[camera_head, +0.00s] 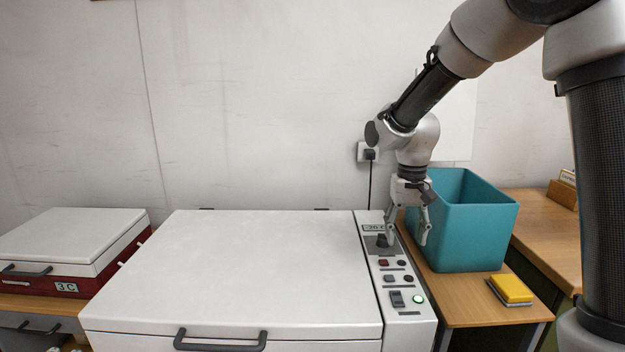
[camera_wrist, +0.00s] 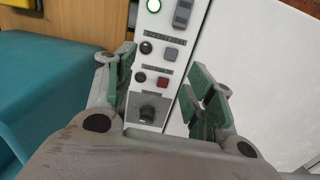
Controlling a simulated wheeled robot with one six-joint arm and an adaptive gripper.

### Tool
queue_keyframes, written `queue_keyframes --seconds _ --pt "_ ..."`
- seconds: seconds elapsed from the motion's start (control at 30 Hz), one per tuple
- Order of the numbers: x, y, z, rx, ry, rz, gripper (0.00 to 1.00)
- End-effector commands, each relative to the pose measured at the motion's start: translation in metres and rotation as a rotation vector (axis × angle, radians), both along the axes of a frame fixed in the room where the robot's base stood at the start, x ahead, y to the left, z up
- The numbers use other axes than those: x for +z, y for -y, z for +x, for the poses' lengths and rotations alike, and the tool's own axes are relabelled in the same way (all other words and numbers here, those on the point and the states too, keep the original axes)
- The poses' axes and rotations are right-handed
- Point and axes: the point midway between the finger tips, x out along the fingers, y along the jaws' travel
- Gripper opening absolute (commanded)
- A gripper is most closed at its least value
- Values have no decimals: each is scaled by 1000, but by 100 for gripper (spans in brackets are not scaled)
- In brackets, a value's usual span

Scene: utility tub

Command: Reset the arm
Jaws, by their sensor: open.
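My gripper (camera_head: 408,240) is at the upper end of the control panel of a white chest with a lid. In the wrist view my gripper (camera_wrist: 165,95) has its two green-padded fingers spread wide, with nothing between them but the panel behind. A black knob (camera_wrist: 147,114) shows between the fingers, near their base; in the head view the knob (camera_head: 382,240) is beside the left finger. I cannot tell whether the finger touches it. The panel (camera_head: 408,325) also carries several buttons, a rocker switch (camera_head: 397,299) and a lit green light (camera_head: 418,299).
A teal tub (camera_head: 470,235) stands on a wooden table close to the right of my gripper. A yellow sponge-like block (camera_head: 511,288) lies in front of it. The white chest lid (camera_head: 250,265) is shut. A smaller red and white chest (camera_head: 70,240) stands left.

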Motion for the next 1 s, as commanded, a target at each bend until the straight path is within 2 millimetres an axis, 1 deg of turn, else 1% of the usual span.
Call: queue_keyframes --seconds 0.07,0.17,0.27,0.47,0.57,0.67,0.8,0.83,0.9,1.0 --pt "-3 4 -12 39 -22 -5 54" --pt "1 12 -30 90 -33 -5 54" --pt "10 22 -47 126 -33 -2 54" --pt "34 47 -84 181 -3 10 54" --pt "47 62 -107 199 25 16 54" --pt "63 81 -136 207 71 22 54" --pt "83 108 -184 188 173 24 54" --pt "86 113 -194 179 196 24 54" --pt "94 123 -211 148 251 21 54" --pt "103 133 -227 107 327 16 54"
